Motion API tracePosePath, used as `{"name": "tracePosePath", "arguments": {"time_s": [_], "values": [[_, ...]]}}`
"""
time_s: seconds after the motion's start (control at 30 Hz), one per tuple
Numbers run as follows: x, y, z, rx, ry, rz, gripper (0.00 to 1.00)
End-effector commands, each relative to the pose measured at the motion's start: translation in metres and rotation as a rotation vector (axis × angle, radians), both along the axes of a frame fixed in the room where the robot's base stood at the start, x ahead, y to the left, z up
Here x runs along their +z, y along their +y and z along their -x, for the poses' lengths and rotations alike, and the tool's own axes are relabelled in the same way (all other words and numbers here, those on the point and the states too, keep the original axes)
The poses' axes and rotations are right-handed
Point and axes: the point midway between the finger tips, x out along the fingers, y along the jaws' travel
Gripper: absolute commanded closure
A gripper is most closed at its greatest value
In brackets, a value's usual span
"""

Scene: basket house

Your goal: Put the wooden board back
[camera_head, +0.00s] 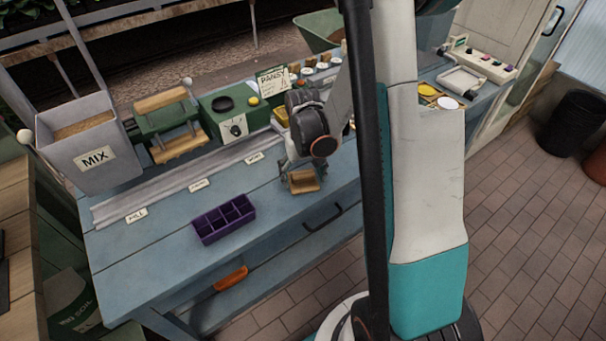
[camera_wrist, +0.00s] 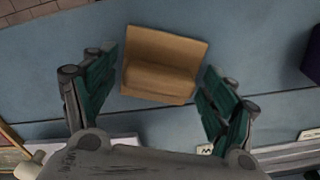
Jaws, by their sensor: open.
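The wooden board (camera_head: 306,186) is a small brown piece with a raised ridge, lying on the blue bench near its front edge. In the wrist view the board (camera_wrist: 160,68) is fully visible, slightly turned, between and a little beyond the fingertips. My gripper (camera_wrist: 158,70) is open, with one green-padded finger to each side of the board and gaps on both sides. In the head view my gripper (camera_head: 302,174) points down over the board and partly hides it.
A purple divided tray (camera_head: 224,219) sits to the left on the bench. The bench front (camera_head: 150,250) is clear.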

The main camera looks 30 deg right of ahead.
Motion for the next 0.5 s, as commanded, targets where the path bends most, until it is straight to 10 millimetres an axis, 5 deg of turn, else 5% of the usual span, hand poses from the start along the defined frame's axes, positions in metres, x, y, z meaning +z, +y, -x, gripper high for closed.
{"name": "tracePosePath", "arguments": {"time_s": [0.17, 0.5], "values": [[0.013, 0.000, 0.000, 0.000, 0.000, 0.000, 0.22], [0.083, 0.000, 0.000, 0.000, 0.000, 0.000, 0.22]]}}
